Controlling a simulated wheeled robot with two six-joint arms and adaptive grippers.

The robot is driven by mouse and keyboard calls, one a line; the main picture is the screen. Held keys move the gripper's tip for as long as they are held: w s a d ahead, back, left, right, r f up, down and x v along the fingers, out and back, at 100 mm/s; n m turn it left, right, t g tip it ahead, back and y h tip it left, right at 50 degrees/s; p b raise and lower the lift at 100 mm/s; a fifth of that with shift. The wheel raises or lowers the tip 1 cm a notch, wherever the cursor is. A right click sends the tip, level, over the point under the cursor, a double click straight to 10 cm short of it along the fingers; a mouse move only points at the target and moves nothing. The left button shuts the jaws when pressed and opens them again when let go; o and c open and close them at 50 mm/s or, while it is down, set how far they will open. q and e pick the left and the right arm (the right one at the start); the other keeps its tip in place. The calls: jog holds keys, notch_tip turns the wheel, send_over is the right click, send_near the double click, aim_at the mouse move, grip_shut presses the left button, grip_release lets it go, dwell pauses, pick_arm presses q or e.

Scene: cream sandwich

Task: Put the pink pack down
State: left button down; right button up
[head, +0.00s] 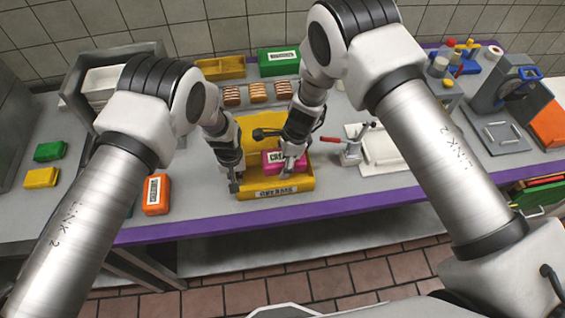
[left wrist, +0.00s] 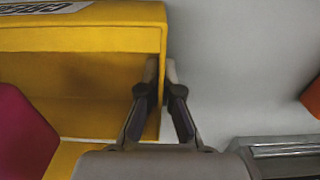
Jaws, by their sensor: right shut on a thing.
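The pink pack (head: 270,158) with a white label is inside the yellow open-fronted box (head: 283,192) near the front of the counter. My right gripper (head: 289,170) is shut on the pack's right part. Whether the pack rests on the box floor or hangs just above it, I cannot tell. My left gripper (head: 236,183) is at the box's left wall. In the left wrist view its fingers (left wrist: 160,75) are close together on either side of the yellow wall (left wrist: 152,125). The magenta side of the pack (left wrist: 22,135) shows at the left edge there.
An orange pack (head: 156,195) lies left of the box. Green (head: 50,151) and yellow (head: 41,178) packs lie farther left. Several bread slices (head: 257,92) are behind, with a green box (head: 278,62).

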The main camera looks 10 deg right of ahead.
jog(key=shift+f, duration=0.35)
jog(key=shift+f, duration=0.25)
jog(key=shift+f, duration=0.35)
jog(key=o, duration=1.3)
